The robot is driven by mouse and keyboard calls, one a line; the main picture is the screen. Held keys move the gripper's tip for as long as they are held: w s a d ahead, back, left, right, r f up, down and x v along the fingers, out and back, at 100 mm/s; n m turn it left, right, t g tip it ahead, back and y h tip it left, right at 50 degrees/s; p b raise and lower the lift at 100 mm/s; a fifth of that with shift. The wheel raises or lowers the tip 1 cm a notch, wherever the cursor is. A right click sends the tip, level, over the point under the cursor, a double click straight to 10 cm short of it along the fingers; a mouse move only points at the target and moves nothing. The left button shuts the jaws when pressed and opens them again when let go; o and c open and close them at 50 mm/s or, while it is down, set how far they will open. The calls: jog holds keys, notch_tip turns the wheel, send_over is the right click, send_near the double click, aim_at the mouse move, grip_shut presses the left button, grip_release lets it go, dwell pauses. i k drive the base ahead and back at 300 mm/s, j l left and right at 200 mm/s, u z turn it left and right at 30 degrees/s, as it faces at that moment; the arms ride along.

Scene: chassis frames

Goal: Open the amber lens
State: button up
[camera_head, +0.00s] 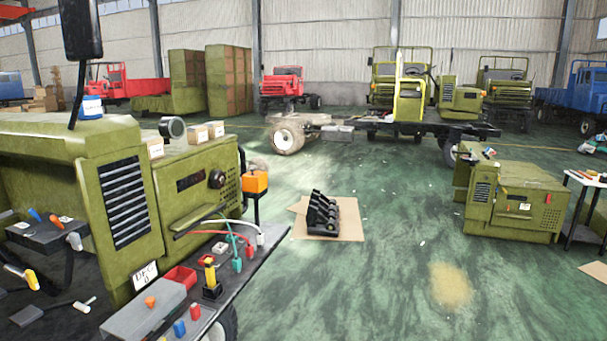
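An orange-amber block-shaped lamp (255,182) stands on a dark post at the front right corner of a green vehicle body (200,170). It is the likely amber lens. It looks closed, but it is too small to make out a hinge or catch. My gripper is not in view.
A dark bench (255,262) in front of the vehicle holds a red tray (180,278), a grey box (143,307), coloured plugs and cables. A black part (322,216) lies on cardboard on the floor. Green cabinets (514,205) stand at right.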

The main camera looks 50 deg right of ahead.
aim_at(254, 181)
jog(key=z, duration=1.35)
jog(key=i+l+u, duration=0.35)
jog(key=i+l, duration=0.75)
jog(key=i, duration=0.3)
jog(key=i+l+u, duration=0.35)
jog(key=i+l, duration=0.9)
jog(key=l, duration=0.15)
